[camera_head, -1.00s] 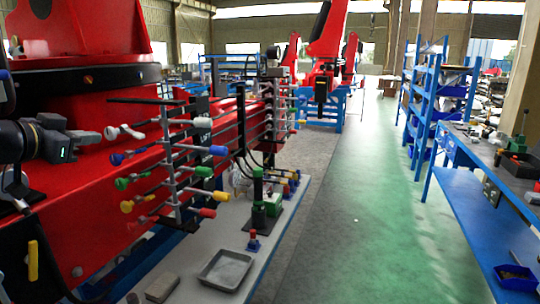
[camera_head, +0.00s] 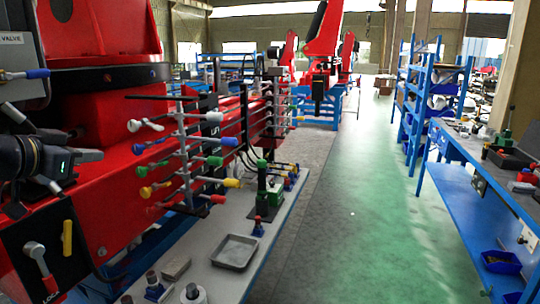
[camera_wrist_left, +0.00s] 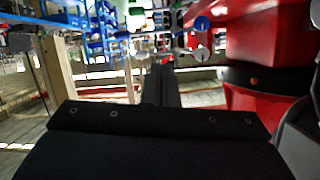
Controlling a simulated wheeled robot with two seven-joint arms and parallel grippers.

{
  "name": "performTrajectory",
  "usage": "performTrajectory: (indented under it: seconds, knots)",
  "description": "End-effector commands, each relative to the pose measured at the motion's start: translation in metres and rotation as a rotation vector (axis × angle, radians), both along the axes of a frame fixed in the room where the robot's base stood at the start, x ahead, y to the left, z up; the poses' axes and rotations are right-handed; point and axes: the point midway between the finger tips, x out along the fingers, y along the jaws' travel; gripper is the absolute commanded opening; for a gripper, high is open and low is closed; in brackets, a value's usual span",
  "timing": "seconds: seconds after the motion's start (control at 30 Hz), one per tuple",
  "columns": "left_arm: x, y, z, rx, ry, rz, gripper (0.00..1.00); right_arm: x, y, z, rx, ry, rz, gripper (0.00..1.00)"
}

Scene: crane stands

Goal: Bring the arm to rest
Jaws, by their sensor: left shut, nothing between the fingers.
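My left gripper (camera_head: 88,156) is at the left edge of the head view, in front of the red crane body (camera_head: 100,120). Its fingers are shut and hold nothing. It is left of and apart from the rack of coloured levers (camera_head: 186,150), which has white, blue, green, yellow and red handles. In the left wrist view the dark closed fingers (camera_wrist_left: 163,85) point away from the camera, with the red crane body on the right. My right gripper does not show.
A grey bench (camera_head: 215,275) below the levers holds a metal tray (camera_head: 234,252) and a green device (camera_head: 272,190). A valve box (camera_head: 20,60) with a blue-tipped lever is at upper left. Blue shelves (camera_head: 425,95) stand right. The green floor (camera_head: 360,210) between is clear.

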Motion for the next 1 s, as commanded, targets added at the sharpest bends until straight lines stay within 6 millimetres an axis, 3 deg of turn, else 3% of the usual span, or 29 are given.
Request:
performTrajectory:
  seconds: [0.17,0.37,0.47,0.7,0.83,1.0]
  knots:
    - [-0.026,-0.022,-0.019,-0.06,0.094,0.005,0.0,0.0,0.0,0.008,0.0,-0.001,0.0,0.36]
    - [-0.075,-0.054,-0.06,-0.158,0.264,0.033,0.0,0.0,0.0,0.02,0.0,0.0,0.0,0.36]
    - [-0.112,-0.076,-0.092,-0.218,0.381,0.063,0.0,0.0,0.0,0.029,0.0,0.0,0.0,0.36]
    - [-0.226,-0.127,-0.199,-0.351,0.697,0.192,0.0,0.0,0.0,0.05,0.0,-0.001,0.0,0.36]
    - [-0.266,-0.141,-0.239,-0.385,0.799,0.251,0.0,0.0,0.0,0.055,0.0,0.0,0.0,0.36]
    - [-0.286,-0.148,-0.262,-0.402,0.851,0.288,0.0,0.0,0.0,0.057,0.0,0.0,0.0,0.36]
